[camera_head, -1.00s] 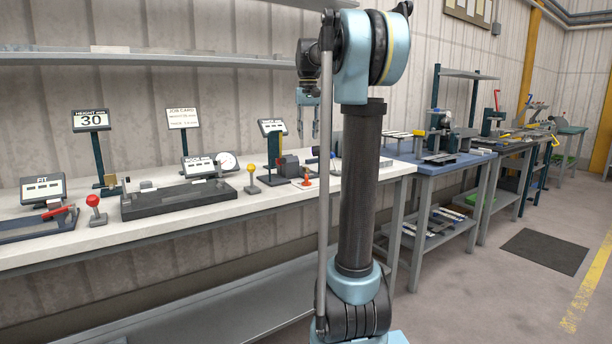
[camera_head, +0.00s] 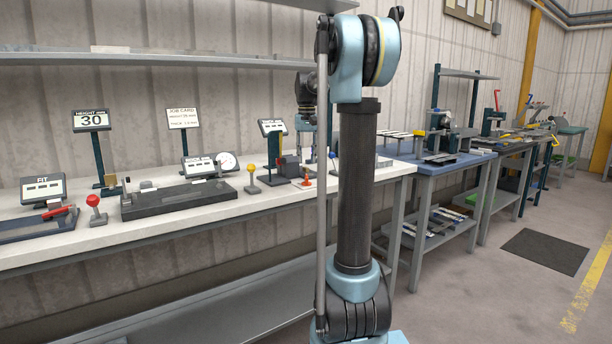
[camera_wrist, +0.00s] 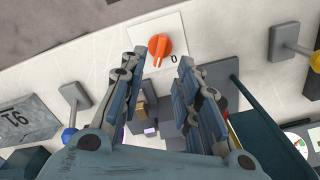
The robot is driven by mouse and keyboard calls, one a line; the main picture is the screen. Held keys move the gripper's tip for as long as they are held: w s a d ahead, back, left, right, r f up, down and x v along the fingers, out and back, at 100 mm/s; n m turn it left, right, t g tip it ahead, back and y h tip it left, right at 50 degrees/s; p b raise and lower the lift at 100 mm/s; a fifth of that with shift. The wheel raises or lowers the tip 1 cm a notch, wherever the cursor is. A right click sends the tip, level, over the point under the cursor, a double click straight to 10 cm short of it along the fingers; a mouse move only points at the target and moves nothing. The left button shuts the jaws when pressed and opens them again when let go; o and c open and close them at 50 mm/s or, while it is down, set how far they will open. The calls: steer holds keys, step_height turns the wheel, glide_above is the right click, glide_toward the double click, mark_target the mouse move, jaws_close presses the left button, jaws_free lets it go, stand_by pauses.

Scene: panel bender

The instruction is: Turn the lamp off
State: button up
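An orange rotary knob (camera_wrist: 158,45) sits on a white plate (camera_wrist: 150,30) at the top of the wrist view. Its pale pointer aims down in the picture, and a dark mark like a 0 is printed to its right. In the head view the knob (camera_head: 305,181) stands on the white bench. My gripper (camera_wrist: 166,82) is open and empty, its two fingers spread either side of the view's middle, apart from the knob. In the head view my gripper (camera_head: 306,147) hangs above the bench behind the knob. I cannot make out a lamp for certain.
A yellow-knobbed post (camera_head: 252,180), a dial gauge (camera_head: 226,163) and a dark green display stand (camera_head: 272,150) are close by on the white bench (camera_head: 150,222). A grey block lies below the fingers there.

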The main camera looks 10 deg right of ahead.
mark_target(306, 175)
step_height(306, 175, down, 7)
steer(key=shift+r, duration=0.1)
stand_by(0.3)
jaws_close()
